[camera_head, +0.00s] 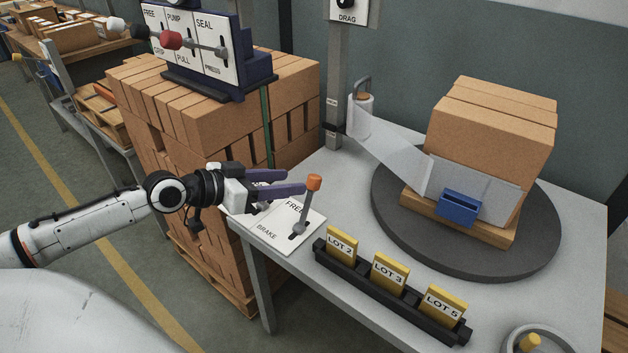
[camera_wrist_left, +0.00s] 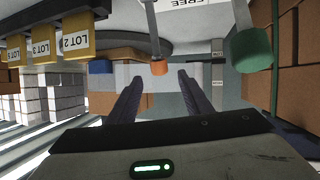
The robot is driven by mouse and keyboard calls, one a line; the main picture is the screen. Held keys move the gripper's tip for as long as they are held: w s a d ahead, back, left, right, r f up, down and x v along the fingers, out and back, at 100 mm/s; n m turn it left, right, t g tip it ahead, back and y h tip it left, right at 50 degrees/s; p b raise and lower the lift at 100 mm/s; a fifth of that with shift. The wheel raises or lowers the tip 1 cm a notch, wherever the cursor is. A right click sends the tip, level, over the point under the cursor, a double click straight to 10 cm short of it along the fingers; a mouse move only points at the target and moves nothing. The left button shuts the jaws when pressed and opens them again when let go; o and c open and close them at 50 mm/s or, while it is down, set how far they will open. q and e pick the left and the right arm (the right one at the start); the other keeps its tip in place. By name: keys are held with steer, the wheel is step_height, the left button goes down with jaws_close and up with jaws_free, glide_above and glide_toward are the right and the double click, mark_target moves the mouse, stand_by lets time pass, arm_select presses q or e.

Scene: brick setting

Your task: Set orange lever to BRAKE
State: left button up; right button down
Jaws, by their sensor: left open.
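The orange lever (camera_head: 314,183) rises from a white plate (camera_head: 280,238) at the table's left corner. FREE is printed toward the plate's far side and BRAKE toward its near side. The lever's shaft leans a little to the right and away, toward the FREE side. My left gripper (camera_head: 297,182) is open, with its two purple-grey fingers just left of the orange knob. In the left wrist view the orange knob (camera_wrist_left: 159,68) is just ahead of the fingertips (camera_wrist_left: 160,76), roughly between them, with nothing clearly gripped.
A green-knobbed lever (camera_wrist_left: 251,50) stands beside the gripper in the wrist view. A black rack (camera_head: 385,290) holds yellow lot cards near the plate. A turntable (camera_head: 545,262) carries wrapped boxes (camera_head: 490,125). Stacked bricks (camera_head: 215,110) and a lever panel (camera_head: 205,60) stand behind my arm.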

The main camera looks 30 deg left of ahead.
mark_target(309, 181)
arm_select(q)
steer(key=shift+x, duration=4.3)
steer(key=shift+d, duration=0.1)
jaws_close()
